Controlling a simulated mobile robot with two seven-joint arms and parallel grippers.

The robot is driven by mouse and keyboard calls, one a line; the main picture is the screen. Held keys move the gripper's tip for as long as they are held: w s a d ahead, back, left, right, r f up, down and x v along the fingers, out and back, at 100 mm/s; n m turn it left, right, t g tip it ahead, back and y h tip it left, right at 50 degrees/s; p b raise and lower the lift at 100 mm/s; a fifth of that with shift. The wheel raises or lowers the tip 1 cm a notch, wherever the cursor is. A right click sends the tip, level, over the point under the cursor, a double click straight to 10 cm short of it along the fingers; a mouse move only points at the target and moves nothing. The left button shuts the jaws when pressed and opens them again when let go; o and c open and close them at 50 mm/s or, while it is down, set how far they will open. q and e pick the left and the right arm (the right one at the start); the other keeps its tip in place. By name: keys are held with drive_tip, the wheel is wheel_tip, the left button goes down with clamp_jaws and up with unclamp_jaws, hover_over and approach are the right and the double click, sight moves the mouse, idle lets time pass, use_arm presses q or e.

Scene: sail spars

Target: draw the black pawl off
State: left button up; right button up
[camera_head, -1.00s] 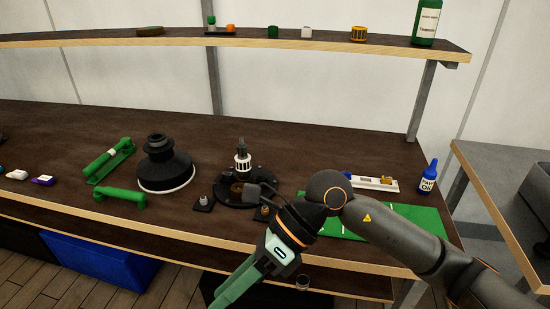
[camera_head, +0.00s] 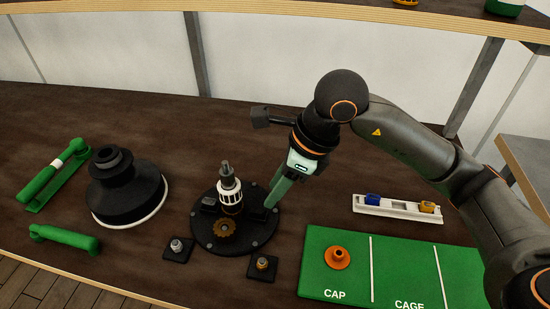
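A round black base plate (camera_head: 262,230) stands on the bench with an upright spindle carrying a white cage (camera_head: 230,192) and a bronze gear (camera_head: 224,228). A small dark block (camera_head: 208,202) sits on the plate's left side; I cannot tell whether it is the black pawl. My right gripper (camera_head: 270,202) points down at the plate's right edge, right of the spindle. Its green fingers show nearly side-on and hide part of the plate, so I cannot tell their gap or whether they touch anything. My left gripper is not in view.
Small black stands with a silver post (camera_head: 177,247) and a brass post (camera_head: 263,264) are in front. A black drum (camera_head: 125,190) and green handles (camera_head: 64,238) lie left. Right are a green mat (camera_head: 318,284) with an orange cap (camera_head: 337,257) and a white tray (camera_head: 385,210).

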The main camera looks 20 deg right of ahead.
sight(259, 209)
drive_tip(key=b+x, duration=0.3)
drive_tip(key=x, duration=0.3)
drive_tip(key=shift+w+d, duration=0.1)
drive_tip(key=b+x, duration=0.1)
drive_tip(key=x, duration=0.1)
drive_tip(key=shift+f, duration=0.2)
drive_tip(key=shift+w+r, duration=0.1)
drive_tip(key=shift+r, duration=0.15)
drive_tip(key=shift+c, duration=1.4)
clamp_jaws()
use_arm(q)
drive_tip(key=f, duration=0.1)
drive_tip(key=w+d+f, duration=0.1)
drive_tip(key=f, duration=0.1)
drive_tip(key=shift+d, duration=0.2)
use_arm(e)
drive_tip(key=shift+r, duration=0.1)
